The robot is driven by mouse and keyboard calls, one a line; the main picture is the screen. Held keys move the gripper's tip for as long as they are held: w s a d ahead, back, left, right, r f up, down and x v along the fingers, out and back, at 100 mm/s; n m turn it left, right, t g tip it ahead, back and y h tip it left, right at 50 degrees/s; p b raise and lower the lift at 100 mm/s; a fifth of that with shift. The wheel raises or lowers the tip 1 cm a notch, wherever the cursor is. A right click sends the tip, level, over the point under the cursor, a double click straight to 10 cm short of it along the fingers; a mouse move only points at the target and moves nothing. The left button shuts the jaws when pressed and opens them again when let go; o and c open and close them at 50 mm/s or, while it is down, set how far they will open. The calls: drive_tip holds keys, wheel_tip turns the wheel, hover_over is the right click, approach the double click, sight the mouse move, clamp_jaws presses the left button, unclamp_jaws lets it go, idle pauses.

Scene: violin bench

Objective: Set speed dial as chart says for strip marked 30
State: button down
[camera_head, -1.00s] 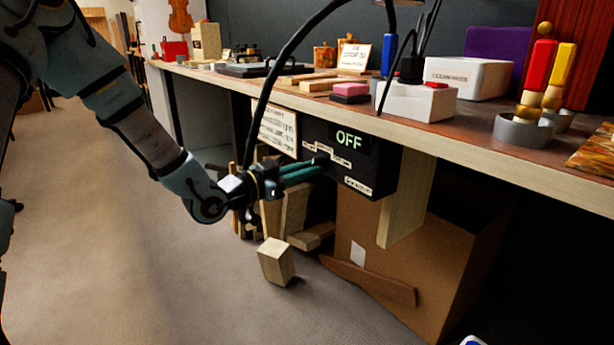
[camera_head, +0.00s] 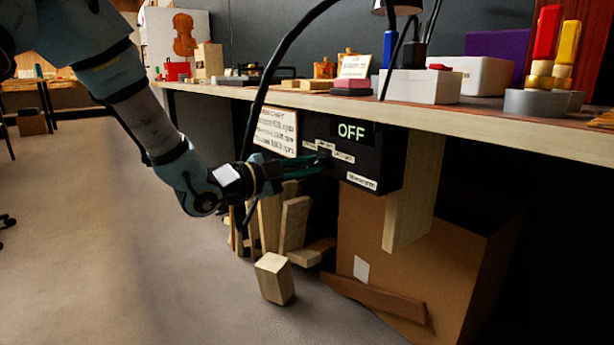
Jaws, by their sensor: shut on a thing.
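A black control box (camera_head: 383,161) hangs under the bench top, and its lit display (camera_head: 352,131) reads OFF. Small pale labels (camera_head: 361,181) are on its front, too small to read surely. My gripper (camera_head: 322,160) is at the box's front, its fingers shut on what seems to be the speed dial, which the fingers mostly hide. A pale chart card (camera_head: 277,131) with lines of text hangs left of the box, partly behind the black cable. Its text is too small to read. I cannot make out a strip marked 30.
The bench top (camera_head: 470,123) runs above the box and bears blocks, tools and a white box (camera_head: 418,86). A black cable (camera_head: 263,90) hangs down near my gripper. Below stand a cardboard box (camera_head: 455,265), wood offcuts (camera_head: 293,222) and a wooden block (camera_head: 274,279).

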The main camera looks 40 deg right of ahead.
drive_tip(key=shift+m, duration=0.4)
drive_tip(key=c, duration=0.9)
unclamp_jaws()
drive_tip(key=shift+a, duration=0.1)
drive_tip(key=a, duration=0.3)
drive_tip(key=a+p, duration=0.1)
drive_tip(key=a, duration=0.3)
drive_tip(key=a+p, duration=0.1)
drive_tip(key=a, duration=0.2)
drive_tip(key=shift+w+a, duration=0.25)
drive_tip(key=shift+a, duration=0.1)
